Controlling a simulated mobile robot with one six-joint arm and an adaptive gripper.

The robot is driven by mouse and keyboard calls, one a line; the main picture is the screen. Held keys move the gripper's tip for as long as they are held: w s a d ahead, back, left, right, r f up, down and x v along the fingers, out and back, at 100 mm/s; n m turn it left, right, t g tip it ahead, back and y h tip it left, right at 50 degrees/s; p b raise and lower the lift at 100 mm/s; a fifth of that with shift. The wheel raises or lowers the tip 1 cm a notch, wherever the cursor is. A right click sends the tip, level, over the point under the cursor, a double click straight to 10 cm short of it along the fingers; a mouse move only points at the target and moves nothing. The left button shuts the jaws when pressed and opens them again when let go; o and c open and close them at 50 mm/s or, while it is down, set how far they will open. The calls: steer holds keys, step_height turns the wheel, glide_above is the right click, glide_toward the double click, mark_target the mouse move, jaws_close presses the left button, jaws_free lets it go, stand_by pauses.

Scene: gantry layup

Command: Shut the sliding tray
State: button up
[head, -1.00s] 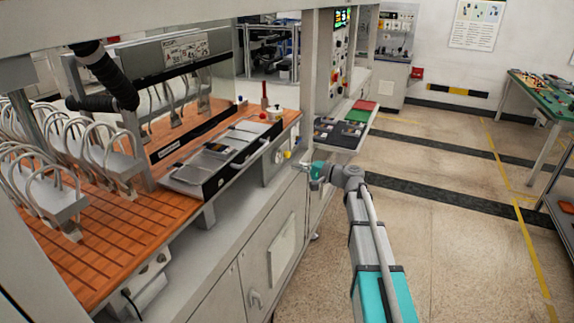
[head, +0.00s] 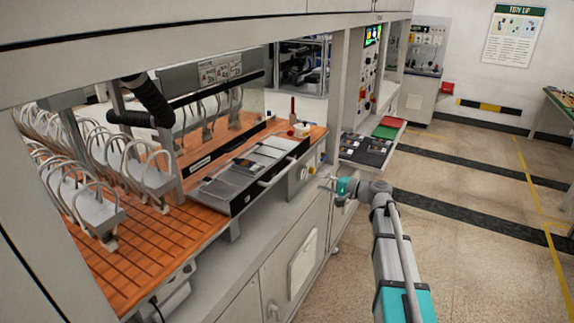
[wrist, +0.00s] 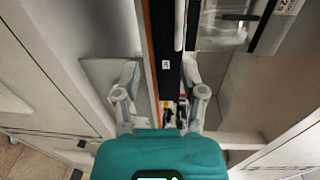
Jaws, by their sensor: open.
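The sliding tray (head: 217,188) is a shallow grey tray with a black front and a pale bar handle (head: 277,171). It sits at the front of the orange slatted bench, its front sticking out past the bench edge. Part of the tray also shows at the upper right of the wrist view (wrist: 225,35), beside its black front. My gripper (head: 334,185) is right of the tray in the head view, apart from the handle. In the wrist view my gripper (wrist: 161,100) is open, its two fingers spread with nothing held between them.
Rows of looped grey holders (head: 95,200) stand on the bench (head: 125,260) left of the tray. A side shelf (head: 352,155) with dark, green and red trays lies beyond my gripper. Cabinet doors (head: 300,262) are below. The floor (head: 480,230) at right is clear.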

mark_target(285, 169)
steer(key=shift+h, duration=0.7)
steer(key=shift+s+a+r+p, duration=0.15)
steer(key=shift+s+r+p, duration=0.3)
steer(key=shift+r+p, duration=0.45)
steer(key=shift+s+a+r+p, duration=0.1)
steer(key=shift+s+r+p, duration=0.35)
steer(key=shift+r+p, duration=0.45)
steer(key=shift+s+a+r+p, duration=0.15)
steer(key=shift+s+r+p, duration=0.4)
steer(key=shift+p, duration=0.55)
steer(key=shift+w+a, duration=0.1)
steer(key=shift+w, duration=0.05)
steer(key=shift+s+b+x, duration=0.2)
steer(key=shift+b+x, duration=1.25)
steer(key=shift+x, duration=5.4)
steer(key=shift+f, duration=0.1)
jaws_close()
